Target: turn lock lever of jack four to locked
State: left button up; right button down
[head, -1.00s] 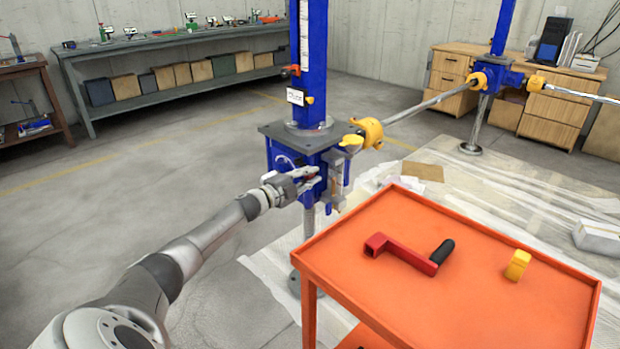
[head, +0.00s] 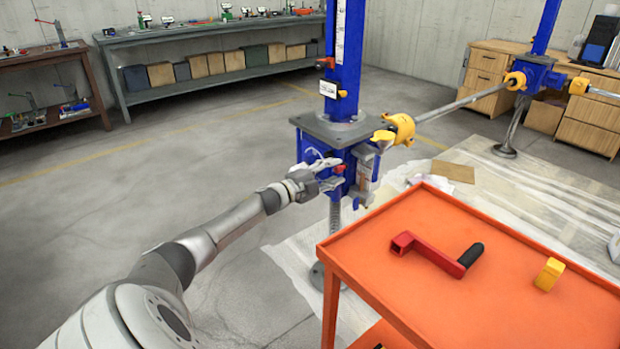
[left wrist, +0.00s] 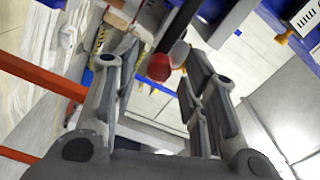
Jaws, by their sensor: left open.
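The nearest blue screw jack (head: 345,60) stands behind the orange cart, with a grey plate and a blue gearbox under it. Its number cannot be read on the small white label. My left gripper (head: 335,176) is at the front of the gearbox, fingers apart. A red knob (head: 339,169) shows at the fingertips. In the left wrist view the red knob (left wrist: 158,67) lies between the tips of my open left gripper (left wrist: 160,58), with a gap on its left; contact on the right cannot be told. Whether this knob belongs to the lock lever is unclear. My right gripper is out of view.
The orange cart (head: 440,310) at right front carries a red crank with a black grip (head: 435,254) and a yellow block (head: 549,273). A yellow coupling (head: 402,128) joins a shaft to a second jack (head: 531,74). The floor at left is clear.

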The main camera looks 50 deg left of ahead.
pick_arm(q)
jog(key=s, duration=0.9)
jog(key=shift+s+a, duration=0.25)
jog(key=shift+a, duration=0.1)
jog(key=shift+r, duration=0.1)
